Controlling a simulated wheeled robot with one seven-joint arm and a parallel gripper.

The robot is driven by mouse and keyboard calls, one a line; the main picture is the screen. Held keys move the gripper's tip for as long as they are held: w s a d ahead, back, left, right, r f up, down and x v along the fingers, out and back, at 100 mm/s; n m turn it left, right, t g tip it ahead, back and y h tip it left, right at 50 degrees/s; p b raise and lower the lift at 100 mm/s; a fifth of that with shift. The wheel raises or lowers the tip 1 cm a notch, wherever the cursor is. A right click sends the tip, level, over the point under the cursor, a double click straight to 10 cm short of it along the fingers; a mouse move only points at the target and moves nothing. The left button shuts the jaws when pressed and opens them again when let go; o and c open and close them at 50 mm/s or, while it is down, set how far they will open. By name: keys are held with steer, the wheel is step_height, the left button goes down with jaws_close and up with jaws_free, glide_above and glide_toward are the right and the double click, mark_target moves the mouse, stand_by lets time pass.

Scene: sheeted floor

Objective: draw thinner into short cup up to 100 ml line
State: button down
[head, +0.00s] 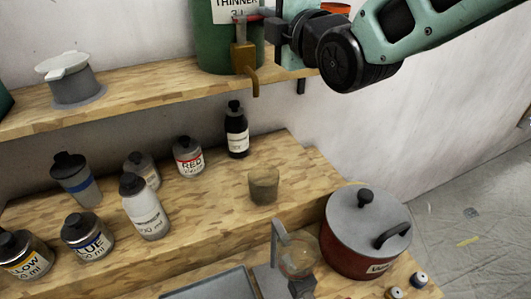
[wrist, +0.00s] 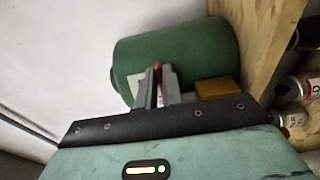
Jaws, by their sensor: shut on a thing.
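The green thinner drum (head: 228,45) stands on the upper shelf, with a brass tap (head: 243,60) at its front whose spout points down past the shelf edge. My gripper (head: 268,27) is shut on the tap's red lever (head: 249,17). In the wrist view the fingers (wrist: 157,88) close on a thin red piece, beside the brass tap body (wrist: 217,88). A short clear cup (head: 263,185) stands upright on the bench, below the spout. Its lower part looks darker and tinted; its level and line marks are too small to read. No stream shows clearly.
Paint bottles, including red (head: 188,157) and blue (head: 87,237), stand left of the cup. A black bottle (head: 236,131) stands behind it. A dark red lidded pot (head: 365,235) and a glass vessel (head: 299,257) stand in front to the right.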

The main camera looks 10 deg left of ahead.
steer(key=shift+w+n+g+y+b, duration=0.25)
steer(key=shift+n+g+y+b, duration=0.35)
steer(key=shift+g+y+b, duration=0.15)
steer(key=shift+a, duration=0.1)
stand_by(0.7)
steer(key=shift+r+n+g+y, duration=0.1)
steer(key=shift+n+g+y, duration=0.15)
steer(key=shift+n+g, duration=0.1)
steer(key=shift+w+r+n+g+y, duration=0.1)
steer(key=shift+w+n+g+y, duration=0.1)
steer(key=shift+n+g+y, duration=0.45)
steer(key=shift+a, duration=0.1)
